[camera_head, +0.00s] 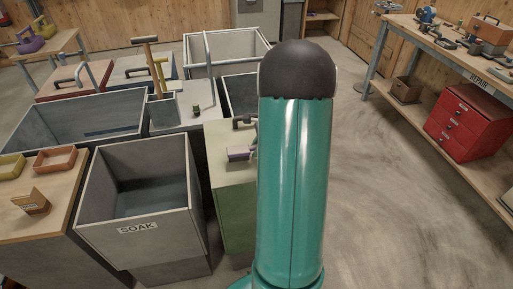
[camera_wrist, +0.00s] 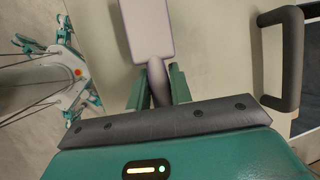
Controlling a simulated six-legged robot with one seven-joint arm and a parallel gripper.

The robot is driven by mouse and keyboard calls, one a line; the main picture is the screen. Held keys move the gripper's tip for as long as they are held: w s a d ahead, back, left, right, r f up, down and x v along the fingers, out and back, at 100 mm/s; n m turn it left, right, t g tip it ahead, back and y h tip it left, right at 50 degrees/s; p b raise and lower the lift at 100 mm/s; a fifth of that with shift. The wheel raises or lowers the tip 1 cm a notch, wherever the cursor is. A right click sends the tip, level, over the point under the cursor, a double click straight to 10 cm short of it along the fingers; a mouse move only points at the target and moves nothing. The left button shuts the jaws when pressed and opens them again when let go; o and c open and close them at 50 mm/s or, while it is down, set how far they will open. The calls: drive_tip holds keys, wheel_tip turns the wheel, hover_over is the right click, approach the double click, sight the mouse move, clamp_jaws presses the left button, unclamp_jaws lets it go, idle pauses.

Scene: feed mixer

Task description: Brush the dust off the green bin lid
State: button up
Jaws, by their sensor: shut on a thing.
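The green bin (camera_head: 236,215) stands left of my arm in the head view, partly hidden by it. Its lid (camera_head: 222,170) is pale on top and has a dark bar handle (camera_head: 243,121). The lid (camera_wrist: 215,35) and handle (camera_wrist: 284,55) also show in the wrist view. My gripper (camera_wrist: 156,82) is shut on the grey-purple handle of a brush (camera_wrist: 147,28). The brush's pale lilac head (camera_head: 238,154) shows over the lid in the head view. I cannot tell whether it touches the lid. Bristles are hidden, and dust is not clearly distinguishable.
A grey SOAK bin (camera_head: 140,215) stands left of the green bin. Other bins and a pale box with a bent handle (camera_head: 190,108) are behind. A table with small trays (camera_head: 55,160) is far left. The repair bench (camera_head: 450,62) is at right, with open floor before it.

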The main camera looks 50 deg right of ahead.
drive_tip(key=shift+f, duration=1)
drive_tip(key=shift+d, duration=0.1)
